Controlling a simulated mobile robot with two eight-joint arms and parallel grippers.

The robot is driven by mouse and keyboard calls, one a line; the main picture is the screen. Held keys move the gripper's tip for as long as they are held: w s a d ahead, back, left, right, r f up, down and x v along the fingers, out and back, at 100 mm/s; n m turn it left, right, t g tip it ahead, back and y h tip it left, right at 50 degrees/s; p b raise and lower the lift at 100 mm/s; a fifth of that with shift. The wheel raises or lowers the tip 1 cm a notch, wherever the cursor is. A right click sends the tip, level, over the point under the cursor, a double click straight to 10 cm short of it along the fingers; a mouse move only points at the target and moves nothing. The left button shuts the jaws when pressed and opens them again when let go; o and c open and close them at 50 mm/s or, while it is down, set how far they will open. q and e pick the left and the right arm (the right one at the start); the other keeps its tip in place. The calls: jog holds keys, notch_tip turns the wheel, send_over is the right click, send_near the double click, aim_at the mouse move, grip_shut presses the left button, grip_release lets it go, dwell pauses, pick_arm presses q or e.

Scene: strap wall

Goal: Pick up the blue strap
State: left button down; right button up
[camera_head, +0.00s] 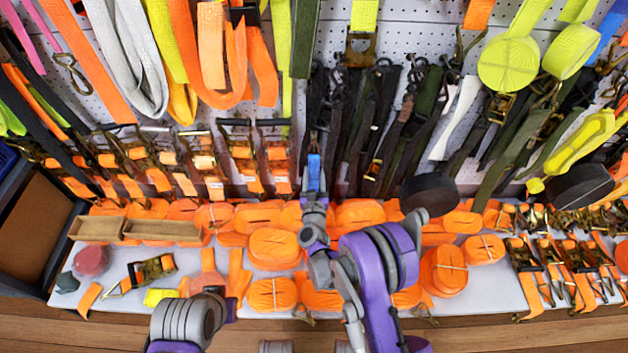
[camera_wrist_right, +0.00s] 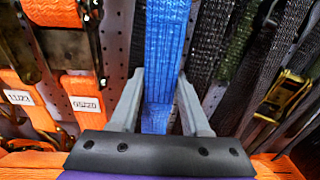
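The blue strap (camera_head: 314,172) hangs against the wall near the middle of the head view, just above my right gripper (camera_head: 314,192). In the right wrist view the blue strap (camera_wrist_right: 166,45) runs down from the top edge, and its lower part lies between the two grey fingers of my right gripper (camera_wrist_right: 161,75). The fingers stand apart, one on each side of the strap. A gap shows between the strap's lower right edge and the right finger. Contact at the fingertips is hard to tell. My left gripper is not visible; only part of my left arm shows at the lower left.
Orange ratchet straps (camera_head: 245,160) hang close on the left and dark straps (camera_head: 345,125) close on the right. Rolled orange straps (camera_head: 273,247) crowd the white shelf (camera_head: 110,318) below. A black roll (camera_head: 428,194) hangs to the right.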

grip_shut()
